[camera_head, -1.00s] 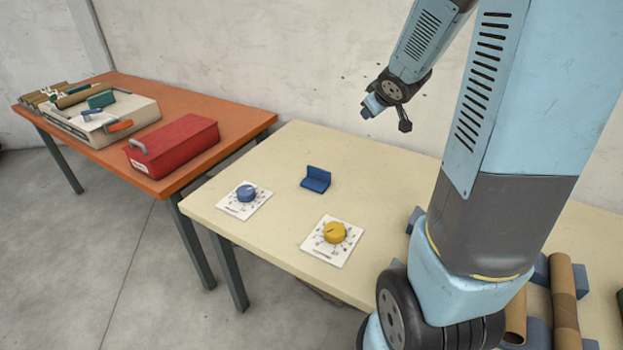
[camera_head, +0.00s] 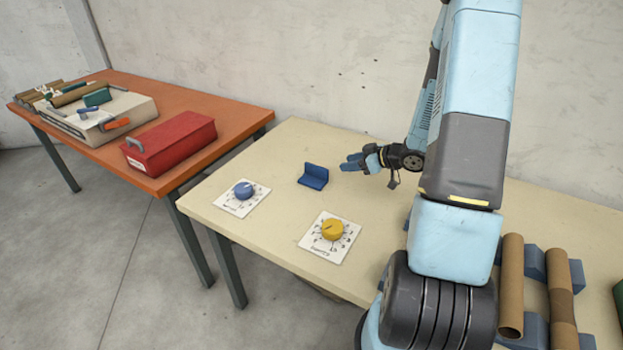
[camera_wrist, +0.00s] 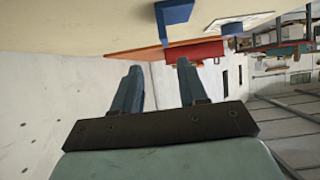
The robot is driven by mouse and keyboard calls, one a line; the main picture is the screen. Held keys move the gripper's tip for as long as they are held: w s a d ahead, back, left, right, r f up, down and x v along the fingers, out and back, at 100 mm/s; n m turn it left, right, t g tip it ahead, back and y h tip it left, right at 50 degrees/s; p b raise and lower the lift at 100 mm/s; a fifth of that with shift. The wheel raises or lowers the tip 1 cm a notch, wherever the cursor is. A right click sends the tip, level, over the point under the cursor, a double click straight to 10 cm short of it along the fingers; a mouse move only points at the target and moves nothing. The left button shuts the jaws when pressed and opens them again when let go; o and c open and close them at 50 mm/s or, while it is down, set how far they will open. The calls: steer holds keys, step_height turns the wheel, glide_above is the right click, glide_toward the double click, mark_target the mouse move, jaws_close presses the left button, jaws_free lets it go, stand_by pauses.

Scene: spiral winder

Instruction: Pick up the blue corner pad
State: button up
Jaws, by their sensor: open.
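The blue corner pad (camera_head: 314,177) is a small L-shaped block on the cream table, with one flat leg and one upright leg. My gripper (camera_head: 346,163) is to the right of the pad, slightly toward the wall, with its fingers pointing left. It is open and empty, and the pad is not between the fingers. In the wrist view, the two blue fingers (camera_wrist: 157,80) are spread apart. The pad (camera_wrist: 174,16) shows at the top of that view, beyond the fingertips.
A blue dial (camera_head: 244,190) and a yellow dial (camera_head: 333,229) sit on white cards in front of the pad. Cardboard tubes (camera_head: 511,285) rest on blue supports at the right. A red toolbox (camera_head: 170,145) stands on the orange table (camera_head: 190,101). The table around the pad is clear.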

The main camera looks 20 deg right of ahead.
mark_target(316, 166)
steer(key=x, duration=0.8)
steer(key=shift+s+a+f, duration=0.1)
steer(key=shift+a+f, duration=0.05)
steer(key=shift+a, duration=0.15)
steer(key=shift+x, duration=2.75)
steer(key=shift+a+r, duration=0.15)
steer(key=shift+r, duration=0.1)
jaws_close()
